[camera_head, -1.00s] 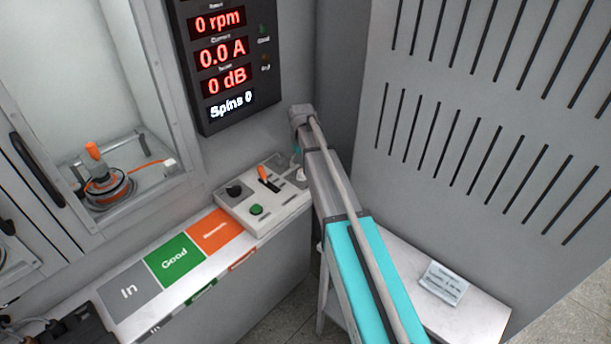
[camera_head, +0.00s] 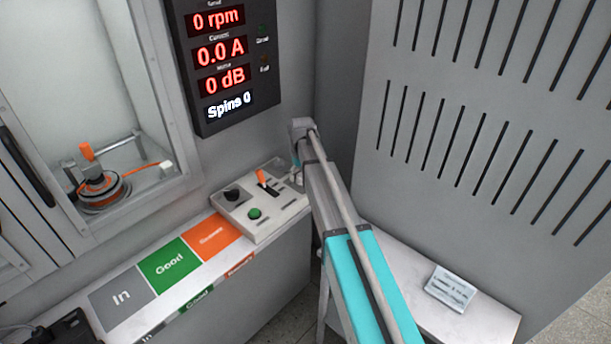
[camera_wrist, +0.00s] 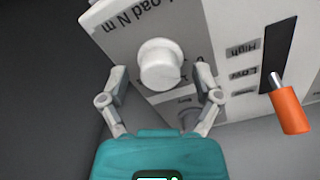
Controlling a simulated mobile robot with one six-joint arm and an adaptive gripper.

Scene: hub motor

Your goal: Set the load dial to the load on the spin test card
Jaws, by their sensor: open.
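The load dial (camera_wrist: 160,64) is a round white knob on a light panel, under the printed label "Load N m", in the wrist view. My gripper (camera_wrist: 160,72) is open, with one finger on each side of the dial. I see a gap on both sides, and the fingers do not grip it. No pointer mark or setting on the dial is readable. In the head view my arm hides most of the dial's end of the control box (camera_head: 283,219). The spin test card (camera_head: 451,288) is a pale plate on the white surface at right; its small text is unreadable.
The box also carries an orange lever (camera_head: 261,176), a black knob (camera_head: 232,194) and a green button (camera_head: 254,213). The orange lever shows close at right in the wrist view (camera_wrist: 290,108). A display (camera_head: 225,65) reads 0 rpm, 0.0 A, 0 dB, Spins 0.

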